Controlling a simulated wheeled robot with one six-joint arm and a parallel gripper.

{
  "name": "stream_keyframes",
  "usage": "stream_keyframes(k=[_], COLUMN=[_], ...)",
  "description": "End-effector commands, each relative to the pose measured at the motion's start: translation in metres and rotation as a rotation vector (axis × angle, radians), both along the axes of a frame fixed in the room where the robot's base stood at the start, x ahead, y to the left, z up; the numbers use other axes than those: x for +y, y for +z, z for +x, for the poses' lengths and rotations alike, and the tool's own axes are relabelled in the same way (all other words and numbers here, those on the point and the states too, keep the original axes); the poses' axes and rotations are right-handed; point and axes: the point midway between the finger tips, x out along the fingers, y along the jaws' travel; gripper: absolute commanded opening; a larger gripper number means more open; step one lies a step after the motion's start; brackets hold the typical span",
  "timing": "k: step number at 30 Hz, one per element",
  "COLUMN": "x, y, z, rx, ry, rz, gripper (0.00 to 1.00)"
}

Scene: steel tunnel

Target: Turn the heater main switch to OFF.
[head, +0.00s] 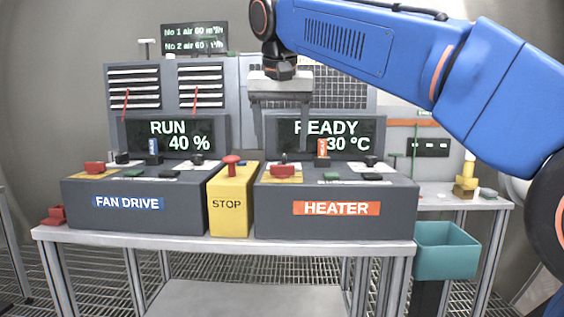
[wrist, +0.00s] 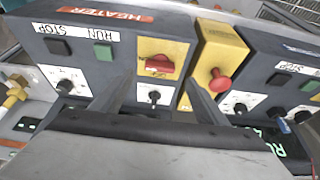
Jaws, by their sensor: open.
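The heater box (head: 390,205) is dark grey with an orange HEATER label and stands at the right of the table. Its main switch (head: 285,170) is a red handle on a yellow plate at the box's left end. In the wrist view the red switch (wrist: 160,65) shows just beyond the fingertips, its handle lying roughly crosswise; its marking is too small to read. My gripper (head: 281,138) is open and empty, pointing down above the box near the switch. In the wrist view its fingers (wrist: 163,90) are spread to either side below the switch, apart from it.
The yellow STOP box (head: 230,205) with a red mushroom button stands close left of the heater box. The fan drive box (head: 135,215) is farther left. A display (head: 325,138) reading READY and 30 °C stands behind. A small black knob (wrist: 154,97) sits near the switch.

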Motion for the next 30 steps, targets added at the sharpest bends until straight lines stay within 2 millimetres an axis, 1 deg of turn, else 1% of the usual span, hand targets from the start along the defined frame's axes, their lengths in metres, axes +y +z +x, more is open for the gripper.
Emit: stream_keyframes(k=[1,6,12,18,25,26,27,29,30], x=[-0.001,-0.001,-0.001,-0.001,-0.001,-0.001,-0.001,-0.001,-0.001], y=[-0.009,-0.034,-0.054,-0.061,-0.061,-0.061,-0.061,-0.061,-0.061], z=[0.003,0.013,0.022,0.025,0.025,0.025,0.025,0.025,0.025], rx=[0.003,0.002,0.001,0.0,0.0,0.0,0.0,0.0,0.0], ry=[-0.001,0.0,0.0,0.0,0.0,0.0,0.001,0.001,0.001], rz=[-0.002,-0.001,0.0,0.001,0.001,0.001,0.001,0.0,0.0], gripper=[0.67,0.67,0.67,0.67,0.67,0.6,0.5,0.36,0.27])
